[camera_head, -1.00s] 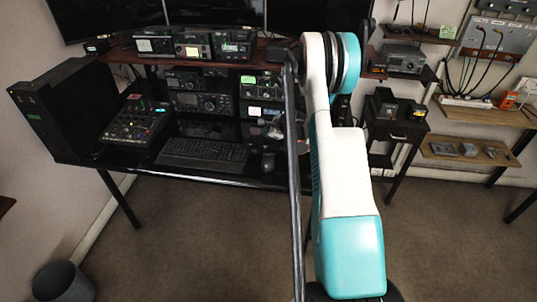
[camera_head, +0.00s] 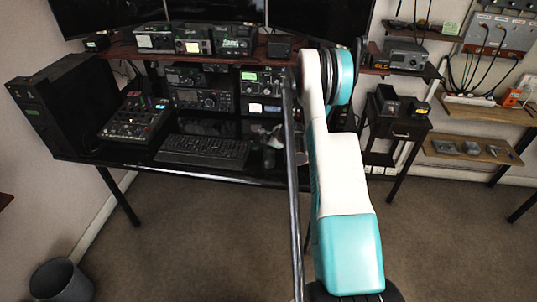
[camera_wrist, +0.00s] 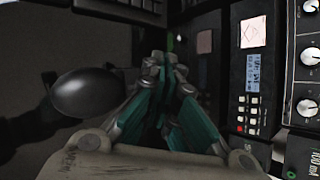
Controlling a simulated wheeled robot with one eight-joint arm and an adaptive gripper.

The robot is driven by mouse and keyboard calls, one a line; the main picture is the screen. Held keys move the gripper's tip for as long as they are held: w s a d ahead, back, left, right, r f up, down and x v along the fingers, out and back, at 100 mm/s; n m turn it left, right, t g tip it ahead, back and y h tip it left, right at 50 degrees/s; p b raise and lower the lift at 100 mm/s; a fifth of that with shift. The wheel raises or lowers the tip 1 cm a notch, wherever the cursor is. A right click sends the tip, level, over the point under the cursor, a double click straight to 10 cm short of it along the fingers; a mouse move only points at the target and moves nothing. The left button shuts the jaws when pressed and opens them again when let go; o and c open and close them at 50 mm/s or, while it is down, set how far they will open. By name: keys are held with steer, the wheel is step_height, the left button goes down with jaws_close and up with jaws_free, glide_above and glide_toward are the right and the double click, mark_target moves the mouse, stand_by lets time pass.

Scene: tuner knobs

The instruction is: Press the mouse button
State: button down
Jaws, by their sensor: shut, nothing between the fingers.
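The mouse (camera_head: 268,158) is a small dark shape on the black desk, right of the keyboard (camera_head: 203,151). In the wrist view, the mouse (camera_wrist: 86,92) is a smooth dark oval left of my gripper (camera_wrist: 165,66). The teal and grey fingers are together and empty. A gap shows between them and the mouse in the picture; their height above the desk is hard to tell. In the head view, my gripper (camera_head: 271,138) is a small grey shape just behind the mouse, partly hidden by my arm.
Radios (camera_head: 203,99) stand behind the keyboard; a radio front with buttons (camera_wrist: 253,85) is close on the right in the wrist view. A mixer (camera_head: 134,118) and black computer case (camera_head: 75,105) are at the left. The desk's front edge is near the mouse.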

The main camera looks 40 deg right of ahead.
mark_target(268, 152)
steer(key=shift+f+b, duration=0.5)
steer(key=shift+f, duration=0.45)
steer(key=shift+f, duration=0.2)
stand_by(0.7)
steer(key=shift+f+b, duration=0.25)
steer(key=shift+b, duration=0.35)
steer(key=shift+f+b, duration=0.25)
steer(key=shift+b, duration=0.1)
steer(key=shift+r, duration=0.15)
stand_by(0.6)
steer(key=shift+r, duration=0.6)
steer(key=shift+r, duration=0.1)
steer(key=shift+r+p, duration=1.05)
steer(key=shift+r, duration=1.4)
